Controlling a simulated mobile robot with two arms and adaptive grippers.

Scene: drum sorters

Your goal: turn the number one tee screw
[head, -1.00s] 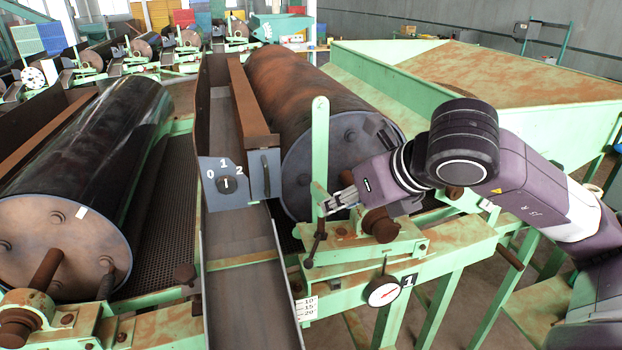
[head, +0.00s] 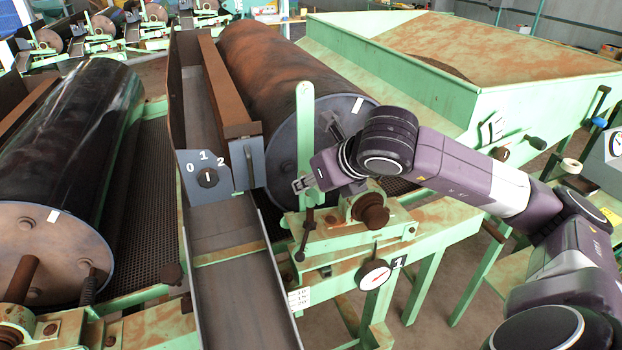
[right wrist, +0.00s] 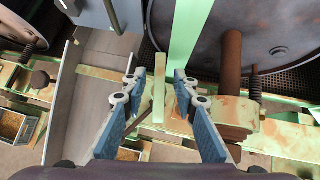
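The number one tee screw appears to be the dark rod with a crossbar (head: 304,236) at the front of the green bearing stand, left of the plate marked 1 (head: 399,262). My right gripper (head: 301,186) is above it, beside the green upright post (head: 305,130). In the right wrist view my right gripper (right wrist: 160,80) has its two blue fingers apart, with nothing held. The post also shows there (right wrist: 190,35), beyond the fingertips. A dark rod is partly visible low between the fingers; I cannot tell its full shape. My left gripper is not in view.
A round dial (head: 374,274) and a scale plate (head: 299,299) sit on the green frame. A rusty drum (head: 275,70) lies behind the post. A grey chute (head: 235,290) and a 0-1-2 selector plate (head: 204,176) stand to the left.

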